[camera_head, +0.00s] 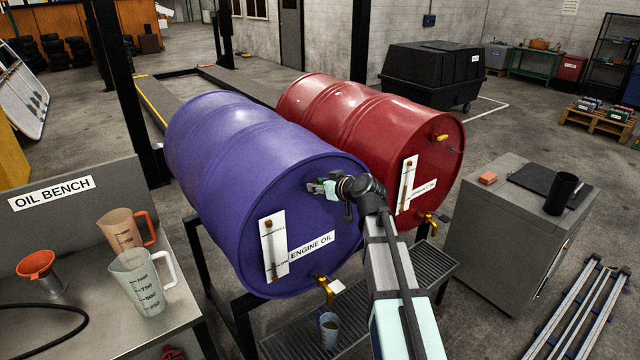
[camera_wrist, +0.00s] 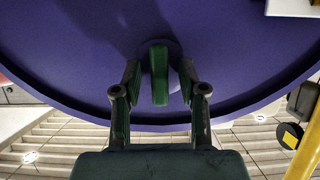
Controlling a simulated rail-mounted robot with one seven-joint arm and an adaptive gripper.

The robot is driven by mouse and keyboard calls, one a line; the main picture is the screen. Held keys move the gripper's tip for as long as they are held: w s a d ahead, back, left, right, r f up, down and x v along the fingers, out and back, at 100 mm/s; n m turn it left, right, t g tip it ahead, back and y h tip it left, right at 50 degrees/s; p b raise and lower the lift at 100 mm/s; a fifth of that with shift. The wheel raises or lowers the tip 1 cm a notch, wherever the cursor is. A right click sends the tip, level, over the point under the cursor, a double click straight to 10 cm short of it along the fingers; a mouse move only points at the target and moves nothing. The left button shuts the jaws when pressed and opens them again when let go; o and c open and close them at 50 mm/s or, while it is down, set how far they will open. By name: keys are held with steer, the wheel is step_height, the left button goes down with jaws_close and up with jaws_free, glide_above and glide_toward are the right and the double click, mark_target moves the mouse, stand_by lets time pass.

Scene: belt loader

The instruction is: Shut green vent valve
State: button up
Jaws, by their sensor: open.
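The green vent valve (camera_wrist: 159,75) is on the end face of the purple engine oil drum (camera_head: 215,150). Its lever stands upright in the wrist view, on a round purple base. My gripper (camera_wrist: 159,88) is open, with one finger on each side of the lever and a visible gap on both sides. In the head view my gripper (camera_head: 322,187) is at the upper right of the drum's face, and it hides most or all of the valve there.
A red drum (camera_head: 350,105) lies close behind, with a yellow vent handle (camera_head: 438,137). Below the purple drum are a brass tap (camera_head: 325,290), a grated tray (camera_head: 400,290) and a cup (camera_head: 329,328). The oil bench (camera_head: 90,320) with jugs stands left, a grey cabinet (camera_head: 515,235) right.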

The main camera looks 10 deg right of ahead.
jaws_close()
steer(key=shift+f+b, duration=0.1)
steer(key=shift+b, duration=0.35)
steer(key=m+b, duration=0.1)
steer(key=m+y+b, duration=0.1)
steer(key=b, duration=0.1)
steer(key=shift+w+d+f+g+y, duration=0.1)
steer(key=shift+w+f+g+y, duration=0.05)
steer(key=shift+g+y, duration=0.15)
steer(key=m+y+b, duration=0.2)
steer(key=m+b, duration=0.2)
steer(key=shift+d+g, duration=0.1)
steer(key=shift+g, duration=0.2)
steer(key=m+y+b, duration=0.2)
steer(key=m, duration=0.1)
steer(key=m+y+b, duration=0.1)
steer(key=m+y, duration=0.1)
steer(key=m, duration=0.2)
steer(key=shift+t+b, duration=0.4)
steer(key=shift+m, duration=0.3)
